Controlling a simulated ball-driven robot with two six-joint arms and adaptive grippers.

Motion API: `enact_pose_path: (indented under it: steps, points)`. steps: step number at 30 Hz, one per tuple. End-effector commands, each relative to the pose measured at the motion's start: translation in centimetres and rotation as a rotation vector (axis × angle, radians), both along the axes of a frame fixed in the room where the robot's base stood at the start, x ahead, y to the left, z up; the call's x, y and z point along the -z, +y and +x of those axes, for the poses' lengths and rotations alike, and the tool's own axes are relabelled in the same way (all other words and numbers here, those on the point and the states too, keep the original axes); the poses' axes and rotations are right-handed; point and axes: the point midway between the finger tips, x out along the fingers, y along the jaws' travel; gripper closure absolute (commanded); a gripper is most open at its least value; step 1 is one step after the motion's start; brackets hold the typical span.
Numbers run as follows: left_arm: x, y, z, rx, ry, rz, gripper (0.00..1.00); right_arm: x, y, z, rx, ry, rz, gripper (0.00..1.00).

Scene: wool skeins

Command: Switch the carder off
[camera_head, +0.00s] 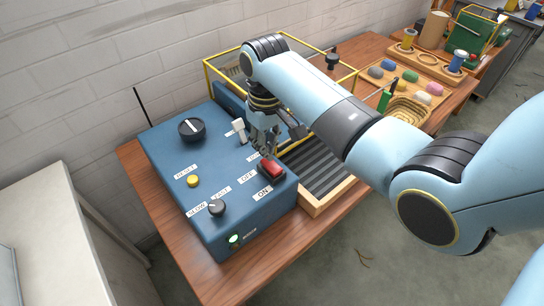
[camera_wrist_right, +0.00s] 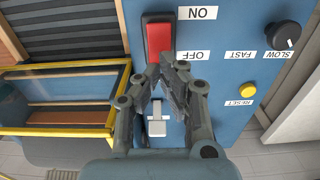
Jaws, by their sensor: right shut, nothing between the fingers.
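The carder's blue control box (camera_head: 215,165) stands on a wooden table. Its red rocker switch (camera_head: 271,170) lies between the OFF and ON labels near the box's right edge. It also shows in the wrist view as a red rocker (camera_wrist_right: 159,42) in a black frame. Which end is pressed in, I cannot tell. A green lamp (camera_head: 235,239) on the box's front glows. My right gripper (camera_head: 267,151) is shut and empty, pointing down at the OFF end of the rocker. In the wrist view its fingertips (camera_wrist_right: 168,64) overlap that end; contact is unclear. My left gripper is out of view.
The box also carries a yellow reset button (camera_head: 193,181), a slow/fast knob (camera_head: 217,207), a large black dial (camera_head: 191,129) and a white lever (camera_head: 239,129) close to my gripper. A yellow-framed guard (camera_head: 222,57) stands behind my arm. Wool skeins (camera_head: 410,76) lie farther right.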

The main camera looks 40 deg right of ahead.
Motion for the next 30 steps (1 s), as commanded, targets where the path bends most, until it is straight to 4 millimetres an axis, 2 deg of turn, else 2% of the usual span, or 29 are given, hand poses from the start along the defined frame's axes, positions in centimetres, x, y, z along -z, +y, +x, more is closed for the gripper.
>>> enact_pose_path:
  steps: [30]
  points:
    - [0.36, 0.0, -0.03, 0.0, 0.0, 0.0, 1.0, 0.71, 0.0, -0.01, 0.0, 0.001, 0.0, 1.0]
